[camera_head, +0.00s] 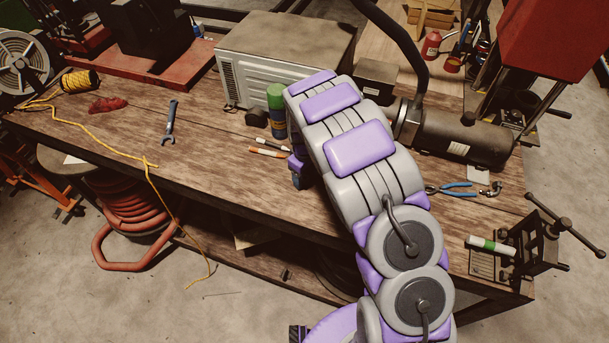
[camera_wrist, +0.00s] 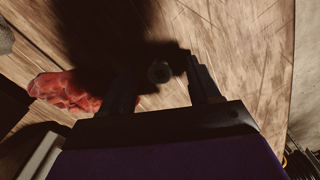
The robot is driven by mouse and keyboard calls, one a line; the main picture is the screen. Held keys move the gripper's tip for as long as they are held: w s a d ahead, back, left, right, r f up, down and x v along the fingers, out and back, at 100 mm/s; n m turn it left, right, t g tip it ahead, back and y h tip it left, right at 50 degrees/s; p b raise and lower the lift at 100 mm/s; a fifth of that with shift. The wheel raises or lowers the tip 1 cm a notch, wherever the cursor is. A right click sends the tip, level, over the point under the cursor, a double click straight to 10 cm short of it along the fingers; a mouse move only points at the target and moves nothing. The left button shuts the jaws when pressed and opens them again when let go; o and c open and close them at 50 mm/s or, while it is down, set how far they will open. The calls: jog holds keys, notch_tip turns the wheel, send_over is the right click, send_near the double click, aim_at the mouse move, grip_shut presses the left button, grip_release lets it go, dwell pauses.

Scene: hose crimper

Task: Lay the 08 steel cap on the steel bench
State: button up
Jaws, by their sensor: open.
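In the wrist view a small, dark, round piece (camera_wrist: 160,72) sits in shadow on a wooden surface. It may be the 08 steel cap, but no marking is readable. My gripper (camera_wrist: 163,88) is open, with one finger on each side of the piece and a gap visible to the right finger. Whether the left finger touches it is too dark to tell. In the head view my own arm covers the gripper and the piece. I cannot make out a steel bench in either view.
A crumpled red cloth (camera_wrist: 62,90) lies left of the gripper. The wooden workbench (camera_head: 215,150) carries a grey metal box (camera_head: 280,60), a blue wrench (camera_head: 170,121), markers (camera_head: 268,152), pliers (camera_head: 450,188) and a vise (camera_head: 540,240). Its left-middle top is fairly clear.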

aim_at(304, 177)
notch_tip(304, 177, up, 17)
jog(key=s+d+r+m, duration=0.2)
jog(key=s+d+r, duration=0.2)
jog(key=s+d, duration=0.15)
jog(key=s+d+m+g+b, duration=0.1)
jog(key=s+d+m+b, duration=0.1)
jog(key=s, duration=1.5)
jog(key=s+d+m+b, duration=0.3)
jog(key=s+d+m, duration=0.1)
jog(key=s, duration=1.3)
jog(key=shift+s+m+g, duration=0.3)
jog(key=shift+m+g, duration=0.1)
jog(key=shift+m, duration=0.3)
